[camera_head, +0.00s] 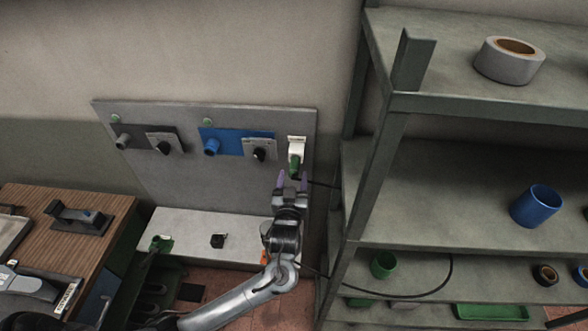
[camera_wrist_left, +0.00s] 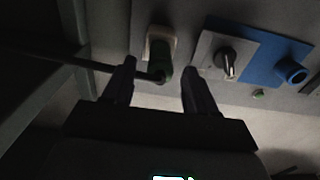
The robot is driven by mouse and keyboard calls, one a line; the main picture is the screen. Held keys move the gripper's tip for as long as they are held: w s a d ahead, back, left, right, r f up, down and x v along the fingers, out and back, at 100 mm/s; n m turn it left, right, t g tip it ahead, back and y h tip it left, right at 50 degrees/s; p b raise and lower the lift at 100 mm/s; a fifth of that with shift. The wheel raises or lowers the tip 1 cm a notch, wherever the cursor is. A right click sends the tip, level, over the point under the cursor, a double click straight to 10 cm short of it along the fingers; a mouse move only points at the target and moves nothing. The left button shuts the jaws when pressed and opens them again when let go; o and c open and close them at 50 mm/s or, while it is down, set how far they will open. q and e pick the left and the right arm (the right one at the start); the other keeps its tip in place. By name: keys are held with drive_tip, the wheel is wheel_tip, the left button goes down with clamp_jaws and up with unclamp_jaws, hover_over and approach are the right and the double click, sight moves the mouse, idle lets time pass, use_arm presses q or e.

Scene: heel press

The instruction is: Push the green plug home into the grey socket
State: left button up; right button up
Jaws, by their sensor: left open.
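The green plug (camera_head: 295,164) sits at the lower part of the pale socket (camera_head: 297,145) at the right end of the grey wall panel. I cannot tell how deep it sits. My left gripper (camera_head: 293,179) is just below and in front of the plug, with its purple-grey fingers spread. In the left wrist view the green plug (camera_wrist_left: 163,65) shows between the two open fingertips, with the socket (camera_wrist_left: 161,41) behind it and a dark cable running left. I see no firm contact between the fingers and the plug. My right gripper is not in view.
A pale ledge (camera_head: 190,225) lies below the panel.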

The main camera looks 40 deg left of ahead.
sight(295, 167)
use_arm(q)
drive_tip(key=shift+b+x, duration=0.65)
drive_tip(key=shift+x, duration=2)
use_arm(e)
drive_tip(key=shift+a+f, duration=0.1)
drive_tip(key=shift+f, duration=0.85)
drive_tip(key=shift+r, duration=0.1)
use_arm(q)
drive_tip(key=shift+p, duration=0.4)
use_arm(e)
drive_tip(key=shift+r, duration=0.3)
use_arm(q)
clamp_jaws()
drive_tip(key=shift+s+d, duration=0.1)
drive_tip(key=shift+s, duration=0.05)
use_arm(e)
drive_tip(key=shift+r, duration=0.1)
